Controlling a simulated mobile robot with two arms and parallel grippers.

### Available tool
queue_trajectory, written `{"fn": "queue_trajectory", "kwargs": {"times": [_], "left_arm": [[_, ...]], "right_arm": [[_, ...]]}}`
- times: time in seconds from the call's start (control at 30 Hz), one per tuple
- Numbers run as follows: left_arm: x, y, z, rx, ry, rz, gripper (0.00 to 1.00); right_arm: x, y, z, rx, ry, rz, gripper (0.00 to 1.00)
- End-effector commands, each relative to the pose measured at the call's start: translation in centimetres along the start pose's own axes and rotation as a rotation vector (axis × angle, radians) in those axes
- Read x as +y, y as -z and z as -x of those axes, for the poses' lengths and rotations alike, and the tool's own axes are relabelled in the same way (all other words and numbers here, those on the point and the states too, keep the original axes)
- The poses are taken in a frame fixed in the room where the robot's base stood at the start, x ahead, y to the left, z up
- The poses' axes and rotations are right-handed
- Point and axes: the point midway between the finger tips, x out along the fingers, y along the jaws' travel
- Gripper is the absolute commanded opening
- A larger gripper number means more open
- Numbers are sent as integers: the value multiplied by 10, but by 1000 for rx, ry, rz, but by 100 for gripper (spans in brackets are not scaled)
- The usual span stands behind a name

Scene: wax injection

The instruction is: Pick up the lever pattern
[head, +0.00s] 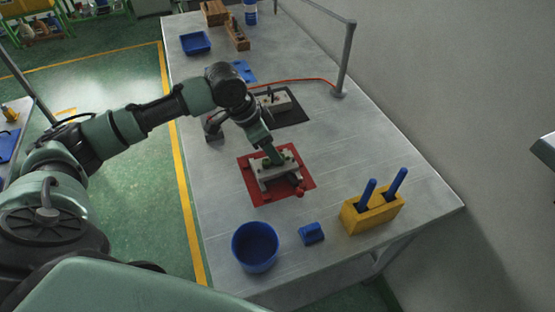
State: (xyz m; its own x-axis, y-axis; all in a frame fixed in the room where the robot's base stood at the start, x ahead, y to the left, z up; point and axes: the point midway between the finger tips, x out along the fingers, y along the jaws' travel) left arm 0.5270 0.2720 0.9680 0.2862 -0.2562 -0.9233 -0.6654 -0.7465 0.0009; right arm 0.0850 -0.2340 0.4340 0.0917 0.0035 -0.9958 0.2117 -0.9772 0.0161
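My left arm comes in from the left, and its gripper (268,150) points down over a grey metal mould (266,177) on a red mat (256,198). The gripper is at or just above the mould's top. A small green shape shows at its tip; I cannot tell whether it is the lever pattern or part of the gripper. The finger gap is too small and covered to read. My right gripper is out of view; only a green piece, probably of my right arm, shows at the right edge.
Near the mat are a blue round cup (255,248), a small blue block (311,233) and a yellow holder (372,214) with two blue-handled tools. Behind are a black mat with a grey device (276,101), an orange cable and a metal post (346,60).

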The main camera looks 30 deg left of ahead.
Motion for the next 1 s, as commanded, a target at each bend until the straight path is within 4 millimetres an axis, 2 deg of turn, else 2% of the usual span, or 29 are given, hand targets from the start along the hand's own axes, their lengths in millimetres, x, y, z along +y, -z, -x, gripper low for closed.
{"fn": "queue_trajectory", "kwargs": {"times": [0.13, 0.3, 0.57, 0.77, 1.0], "left_arm": [[0, 4, -20, -2, -2, 2, 54], [0, 3, -42, 0, -1, 1, 54], [0, 2, -46, 0, 1, -1, 54], [0, 2, -46, 0, 1, 0, 1], [0, 3, -46, 0, 1, 0, 0]], "right_arm": [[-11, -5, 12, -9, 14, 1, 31], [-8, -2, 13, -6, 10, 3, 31], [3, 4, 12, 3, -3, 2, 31], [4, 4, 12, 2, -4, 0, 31], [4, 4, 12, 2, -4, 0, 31]]}}
